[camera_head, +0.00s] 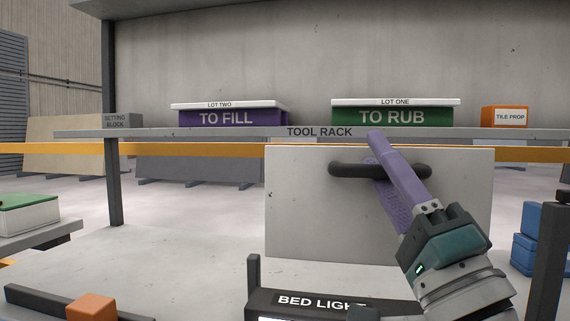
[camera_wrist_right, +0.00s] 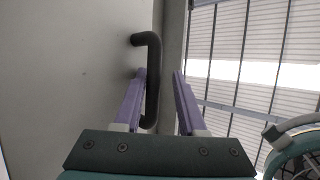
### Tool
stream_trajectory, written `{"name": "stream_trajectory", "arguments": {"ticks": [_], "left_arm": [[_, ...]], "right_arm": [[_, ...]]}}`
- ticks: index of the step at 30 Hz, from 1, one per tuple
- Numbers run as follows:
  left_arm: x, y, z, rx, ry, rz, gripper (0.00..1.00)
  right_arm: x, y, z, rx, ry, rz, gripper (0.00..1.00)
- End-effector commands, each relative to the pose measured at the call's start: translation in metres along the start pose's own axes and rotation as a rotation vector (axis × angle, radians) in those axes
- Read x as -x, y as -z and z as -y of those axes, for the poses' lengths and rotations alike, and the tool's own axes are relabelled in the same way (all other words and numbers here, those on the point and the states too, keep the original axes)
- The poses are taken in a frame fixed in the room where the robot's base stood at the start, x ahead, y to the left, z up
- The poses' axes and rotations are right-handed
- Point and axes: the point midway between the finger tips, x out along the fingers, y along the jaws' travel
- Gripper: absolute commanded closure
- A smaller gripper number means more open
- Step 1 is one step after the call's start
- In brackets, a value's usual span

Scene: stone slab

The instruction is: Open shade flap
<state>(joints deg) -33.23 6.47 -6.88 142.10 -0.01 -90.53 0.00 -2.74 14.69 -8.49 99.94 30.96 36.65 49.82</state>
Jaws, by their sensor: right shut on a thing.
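The shade flap is a pale grey panel (camera_head: 300,215) that hangs upright below the tool rack shelf, with a dark bar handle (camera_head: 342,169) across its upper part. My right gripper (camera_head: 384,168) reaches up from the lower right, and its purple fingers are shut on the handle. In the right wrist view the handle (camera_wrist_right: 154,70) stands out from the panel face (camera_wrist_right: 70,80) and runs between the two fingers (camera_wrist_right: 159,76). The finger hides part of the handle in the head view. My left gripper is not in view.
The tool rack shelf (camera_head: 235,133) holds a purple bin (camera_head: 226,117), a green bin (camera_head: 392,116) and an orange tile prop box (camera_head: 504,117). A bed light box (camera_head: 320,301) sits below the panel. An orange block (camera_head: 92,307) lies at lower left; blue boxes (camera_head: 525,250) stand at right.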

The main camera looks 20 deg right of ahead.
Motion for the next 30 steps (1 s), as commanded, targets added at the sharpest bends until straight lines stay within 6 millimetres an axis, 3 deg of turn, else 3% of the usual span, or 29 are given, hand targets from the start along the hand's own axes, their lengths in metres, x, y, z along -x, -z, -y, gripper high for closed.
{"name": "stream_trajectory", "arguments": {"ticks": [26, 30], "left_arm": [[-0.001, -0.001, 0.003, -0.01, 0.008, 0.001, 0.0], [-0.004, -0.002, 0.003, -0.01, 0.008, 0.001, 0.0]], "right_arm": [[0.006, -0.004, -0.01, -0.002, -0.032, 0.015, 0.68], [0.016, -0.004, -0.011, -0.001, -0.032, 0.016, 0.68]]}}
